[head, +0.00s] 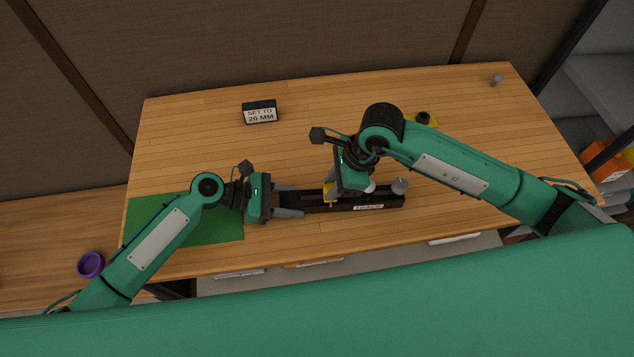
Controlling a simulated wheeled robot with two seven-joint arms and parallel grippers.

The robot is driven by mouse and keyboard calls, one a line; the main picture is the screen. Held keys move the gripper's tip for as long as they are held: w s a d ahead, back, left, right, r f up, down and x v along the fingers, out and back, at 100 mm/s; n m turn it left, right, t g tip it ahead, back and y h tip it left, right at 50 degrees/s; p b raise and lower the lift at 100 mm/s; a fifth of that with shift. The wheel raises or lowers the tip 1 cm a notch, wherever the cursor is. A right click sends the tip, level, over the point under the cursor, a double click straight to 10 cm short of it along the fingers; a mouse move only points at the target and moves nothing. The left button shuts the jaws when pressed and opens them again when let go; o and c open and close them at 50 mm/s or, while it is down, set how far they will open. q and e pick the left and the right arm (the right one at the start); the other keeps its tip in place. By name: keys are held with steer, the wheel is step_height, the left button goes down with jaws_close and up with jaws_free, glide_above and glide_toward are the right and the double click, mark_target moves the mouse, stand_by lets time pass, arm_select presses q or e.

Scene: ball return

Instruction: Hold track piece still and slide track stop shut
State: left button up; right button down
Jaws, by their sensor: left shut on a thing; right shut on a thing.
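The black track piece (312,207) lies lengthwise near the front of the table, with a white label reading "TRACK" on its front side. My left gripper (300,200) is shut on its left end, one finger on each side. My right gripper (333,198) is above the track's middle, pointing down, and is shut on a yellow part (328,190), which looks like the track stop. Most of this part and the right fingertips are hidden by my gripper. A grey knob-like piece (399,186) stands at the track's right end, with a pale round thing (370,187) beside my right gripper.
A black sign (260,112) reading "SET TO 20 MM" stands at the back left. A green mat (225,229) lies under my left arm. A purple ring-like cup (90,264) is at the far left. A yellow and black item (424,118) sits behind my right arm. A small grey cylinder (496,79) stands back right.

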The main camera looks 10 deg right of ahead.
steer(key=shift+d, duration=0.7)
steer(key=c, duration=1.1)
jaws_free()
steer(key=shift+r, duration=0.1)
steer(key=v, duration=1.1)
steer(key=shift+r, duration=0.4)
arm_select(q)
steer(key=o, duration=1.2)
steer(key=shift+o, duration=0.2)
